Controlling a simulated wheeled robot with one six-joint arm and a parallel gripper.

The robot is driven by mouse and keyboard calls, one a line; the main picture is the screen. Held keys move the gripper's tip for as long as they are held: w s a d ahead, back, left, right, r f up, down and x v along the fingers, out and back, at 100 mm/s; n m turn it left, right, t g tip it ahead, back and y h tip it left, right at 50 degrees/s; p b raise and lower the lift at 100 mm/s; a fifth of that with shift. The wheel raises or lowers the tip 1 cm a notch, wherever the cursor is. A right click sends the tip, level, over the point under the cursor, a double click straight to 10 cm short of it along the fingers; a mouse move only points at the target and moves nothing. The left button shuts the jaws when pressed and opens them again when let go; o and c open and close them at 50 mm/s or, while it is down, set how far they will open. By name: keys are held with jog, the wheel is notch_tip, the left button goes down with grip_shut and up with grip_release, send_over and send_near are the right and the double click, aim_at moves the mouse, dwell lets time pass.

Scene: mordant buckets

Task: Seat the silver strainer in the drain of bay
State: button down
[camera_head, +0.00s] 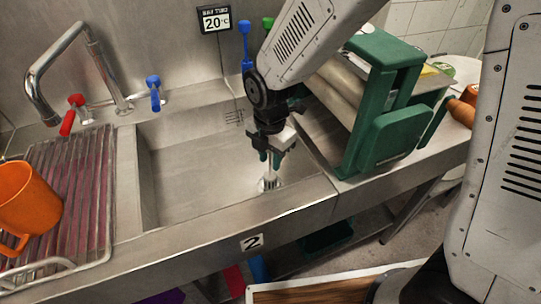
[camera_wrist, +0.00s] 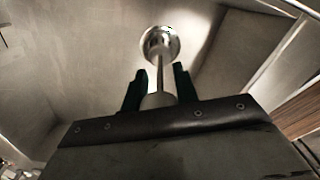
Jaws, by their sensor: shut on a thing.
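My gripper (camera_head: 270,157) points down into the right part of the sink basin of bay 2 (camera_head: 185,165), its green fingers shut on the thin upright stem of the silver strainer (camera_head: 270,183). In the wrist view the stem runs out from between the fingers (camera_wrist: 159,88) to the strainer's round, shiny head (camera_wrist: 160,43). The head is low, at or close to the basin floor; I cannot tell whether it touches. The drain opening cannot be made out in either view.
A green frame-like machine (camera_head: 390,110) stands close on the right of the basin. A faucet (camera_head: 75,60) with red and blue taps stands at the back left. An orange mug (camera_head: 28,195) sits on the ribbed drainboard at left.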

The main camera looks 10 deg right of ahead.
jog(key=c, duration=1.1)
grip_release()
notch_tip(320, 180, up, 12)
jog(key=shift+r, duration=0.1)
